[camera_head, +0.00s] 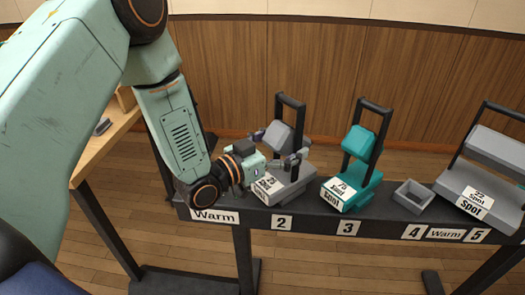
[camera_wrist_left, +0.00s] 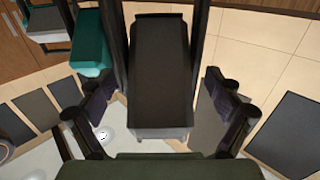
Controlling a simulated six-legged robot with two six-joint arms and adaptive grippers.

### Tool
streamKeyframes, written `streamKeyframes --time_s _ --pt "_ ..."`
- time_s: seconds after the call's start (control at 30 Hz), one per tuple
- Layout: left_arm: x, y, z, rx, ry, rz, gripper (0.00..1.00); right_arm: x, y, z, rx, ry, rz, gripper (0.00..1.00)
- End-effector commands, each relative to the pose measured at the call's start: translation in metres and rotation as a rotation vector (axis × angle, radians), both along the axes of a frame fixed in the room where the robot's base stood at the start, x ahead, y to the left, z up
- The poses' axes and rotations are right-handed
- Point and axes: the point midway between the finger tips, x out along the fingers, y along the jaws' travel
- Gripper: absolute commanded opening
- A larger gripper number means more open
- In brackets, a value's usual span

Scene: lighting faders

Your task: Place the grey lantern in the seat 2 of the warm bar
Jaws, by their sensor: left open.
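The grey lantern (camera_head: 278,137) stands upright above the number 2 plate on the dark bar (camera_head: 313,219), with its dark yoke behind it and a white label on its grey base. The base hides the seat under it, so I cannot tell how fully it sits. My left gripper (camera_head: 278,148) is open, with one finger on each side of the lantern's head. In the left wrist view the lantern (camera_wrist_left: 160,70) is a dark block between the spread fingers (camera_wrist_left: 160,108), with a gap on either side. My right gripper is not in view.
A teal lantern (camera_head: 357,142) stands close by at number 3. An empty grey square socket (camera_head: 413,196) is at number 4. A wide grey lantern (camera_head: 490,158) stands at number 5. A wooden table (camera_head: 108,141) is at the left, behind my arm.

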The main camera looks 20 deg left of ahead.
Motion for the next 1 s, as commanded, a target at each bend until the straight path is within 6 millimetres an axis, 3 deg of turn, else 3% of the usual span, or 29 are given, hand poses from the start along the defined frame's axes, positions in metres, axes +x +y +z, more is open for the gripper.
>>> streamKeyframes --time_s 0.6,1.0 --pt "-0.071 0.04 0.001 -0.005 0.002 0.004 0.91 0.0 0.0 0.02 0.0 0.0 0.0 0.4" --pt "-0.095 0.052 0.001 -0.001 0.0 0.0 0.91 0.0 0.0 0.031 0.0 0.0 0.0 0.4"
